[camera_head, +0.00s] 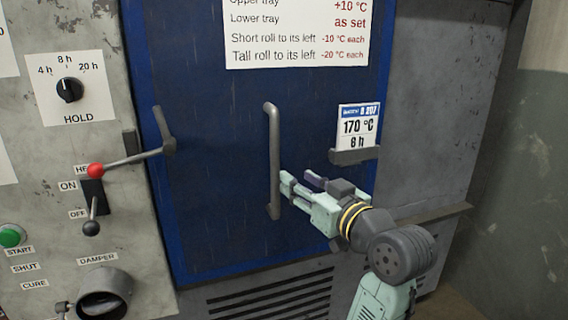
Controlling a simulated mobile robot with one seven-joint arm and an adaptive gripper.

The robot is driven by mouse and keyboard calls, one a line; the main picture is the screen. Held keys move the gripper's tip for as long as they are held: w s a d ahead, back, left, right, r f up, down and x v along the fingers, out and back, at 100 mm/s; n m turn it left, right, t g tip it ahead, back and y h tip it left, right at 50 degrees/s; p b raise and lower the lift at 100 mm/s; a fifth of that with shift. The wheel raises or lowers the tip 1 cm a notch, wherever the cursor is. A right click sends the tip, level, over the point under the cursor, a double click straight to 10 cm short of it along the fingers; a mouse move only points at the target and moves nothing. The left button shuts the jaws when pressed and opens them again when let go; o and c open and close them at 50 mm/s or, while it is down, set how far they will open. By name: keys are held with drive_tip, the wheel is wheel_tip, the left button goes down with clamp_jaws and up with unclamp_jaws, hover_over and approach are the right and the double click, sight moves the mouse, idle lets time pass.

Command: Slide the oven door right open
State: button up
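The oven door (220,130) is a large dark blue panel that looks closed in its frame. A vertical grey bar handle (273,160) stands on the middle of the door. My gripper (283,184) is just right of the handle's lower half, fingers pointing left at it. The two fingers look apart, with a gap between them. I cannot tell whether a fingertip touches the bar. A grey lever latch (166,138) sits at the door's left edge.
Left is a control panel with a HOLD dial (69,90), a red-knobbed lever (97,170), a black-knobbed switch (92,226), a green button (11,236) and a damper pipe (104,294). A card holder (355,155) juts out above my gripper. A wall (525,190) stands at right.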

sight(277, 166)
drive_tip(key=p+x, duration=0.2)
drive_tip(key=x, duration=0.8)
drive_tip(key=shift+w+a, duration=0.15)
drive_tip(key=shift+a, duration=0.1)
drive_tip(key=shift+c, duration=0.2)
clamp_jaws()
